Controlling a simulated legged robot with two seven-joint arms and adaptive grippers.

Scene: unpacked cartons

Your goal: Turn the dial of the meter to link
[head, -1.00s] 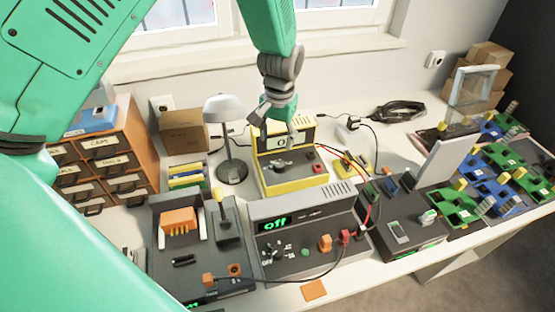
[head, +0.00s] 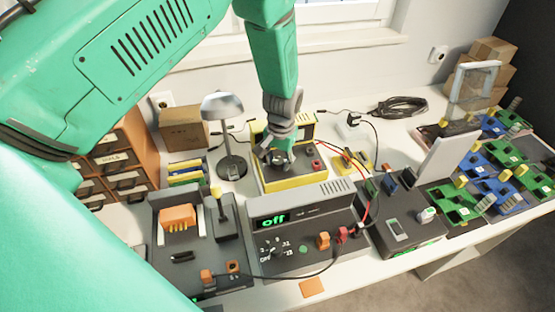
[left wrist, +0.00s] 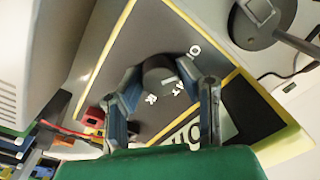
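The yellow-edged meter (head: 290,179) stands at the back middle of the bench, its display partly hidden by my arm in the head view. Its dark round dial (left wrist: 159,77) shows in the left wrist view with a short light mark and white lettering around it, only partly readable. My left gripper (head: 278,158) is over the meter's face. My right gripper is not in view.
A grey device (head: 305,220) with a green "off" display and its own dial stands in front of the meter. A lamp (head: 231,150) stands to the left. Red and black cables (head: 368,205) run along the right. Several green and blue boards (head: 490,190) fill the bench's right end.

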